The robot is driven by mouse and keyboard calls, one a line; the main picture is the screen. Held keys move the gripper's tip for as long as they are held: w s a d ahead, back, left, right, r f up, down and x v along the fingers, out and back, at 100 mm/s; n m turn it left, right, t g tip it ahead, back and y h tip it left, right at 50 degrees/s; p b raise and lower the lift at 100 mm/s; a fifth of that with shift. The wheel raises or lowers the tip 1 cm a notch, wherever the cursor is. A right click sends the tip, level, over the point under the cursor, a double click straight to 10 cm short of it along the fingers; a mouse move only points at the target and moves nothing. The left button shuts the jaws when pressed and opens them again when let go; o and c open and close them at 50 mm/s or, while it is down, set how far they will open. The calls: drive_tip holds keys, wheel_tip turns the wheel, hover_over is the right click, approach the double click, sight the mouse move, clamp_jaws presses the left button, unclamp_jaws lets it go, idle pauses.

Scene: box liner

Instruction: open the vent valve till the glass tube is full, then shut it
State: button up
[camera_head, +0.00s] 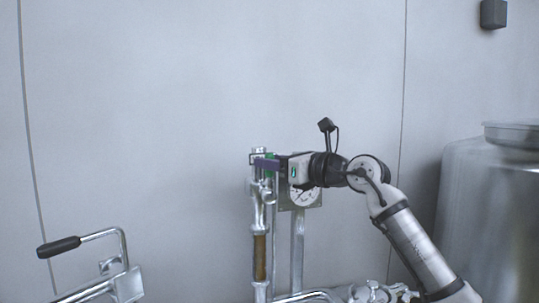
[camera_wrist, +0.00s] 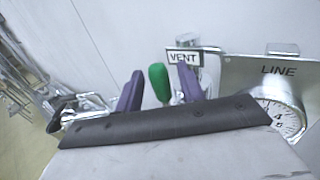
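The vent valve's green handle (camera_wrist: 159,82) stands between my gripper's two purple fingers in the wrist view, with a gap showing on each side. My gripper (camera_wrist: 162,90) is open around it. In the head view my gripper (camera_head: 268,165) is at the top of the metal pipework, and a bit of the green handle (camera_head: 270,156) shows there. A VENT label (camera_wrist: 184,57) is just behind the handle. The glass tube (camera_head: 260,257) is upright in the pipe below my gripper. It looks brown along its visible length; I cannot make out a liquid level.
A round gauge (camera_head: 305,196) on a plate marked LINE (camera_wrist: 278,70) is close to the right of the valve. A pipe with a black-gripped lever (camera_head: 58,247) is at lower left. A large metal tank (camera_head: 490,220) stands at right. A plain wall is behind.

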drive_tip(key=shift+w+a, duration=0.35)
drive_tip(key=shift+a, duration=0.1)
clamp_jaws()
